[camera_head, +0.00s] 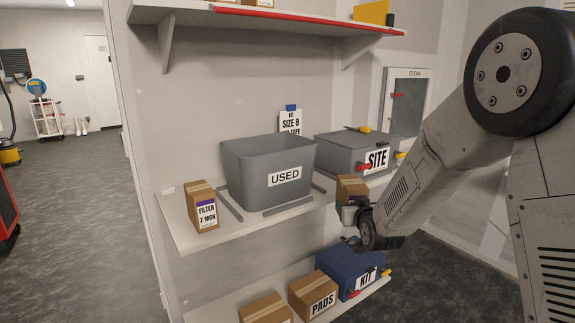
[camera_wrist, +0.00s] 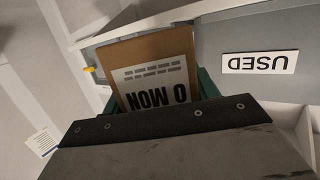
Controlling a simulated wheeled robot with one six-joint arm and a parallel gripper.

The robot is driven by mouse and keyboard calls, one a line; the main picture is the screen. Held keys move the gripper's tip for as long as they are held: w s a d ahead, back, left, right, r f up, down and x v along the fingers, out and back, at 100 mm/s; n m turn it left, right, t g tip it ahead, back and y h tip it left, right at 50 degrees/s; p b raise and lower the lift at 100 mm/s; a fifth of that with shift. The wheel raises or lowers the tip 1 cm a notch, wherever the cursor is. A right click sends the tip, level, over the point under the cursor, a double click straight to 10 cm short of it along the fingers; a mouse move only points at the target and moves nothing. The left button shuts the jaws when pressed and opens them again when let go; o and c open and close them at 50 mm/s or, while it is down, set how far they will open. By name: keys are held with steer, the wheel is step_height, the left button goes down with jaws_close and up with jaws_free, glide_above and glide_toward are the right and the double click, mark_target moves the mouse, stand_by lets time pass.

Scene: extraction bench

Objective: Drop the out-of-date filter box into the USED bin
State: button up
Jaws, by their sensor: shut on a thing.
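My gripper (camera_head: 352,206) is shut on a brown cardboard box (camera_head: 351,187), held at the right end of the middle shelf, in front of the SITE case. In the wrist view the box (camera_wrist: 152,58) sits between green finger pads, with a white label that reads "0 MON" upside down. The grey open-topped USED bin (camera_head: 245,190) stands on the middle shelf, left of the held box and apart from it. Its labelled wall also shows in the wrist view (camera_wrist: 225,50). The bin's floor is hidden. Another box, labelled FILTER 7 MON (camera_head: 202,207), stands left of the bin.
The grey SITE case (camera_head: 340,152) stands right of the bin. Dark strips (camera_head: 290,206) lie on the shelf around the bin. A red-edged shelf (camera_head: 270,14) hangs above. Below are a blue KIT case (camera_head: 347,268) and a PADS box (camera_head: 312,294).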

steer(key=s+d+f, duration=0.3)
steer(key=s+f, duration=0.2)
steer(key=f, duration=0.2)
steer(key=s+d+f+m+h, duration=0.1)
steer(key=s+d+f, duration=0.3)
steer(key=s+f, duration=0.2)
steer(key=shift+d+f, duration=0.2)
steer(key=shift+f, duration=0.55)
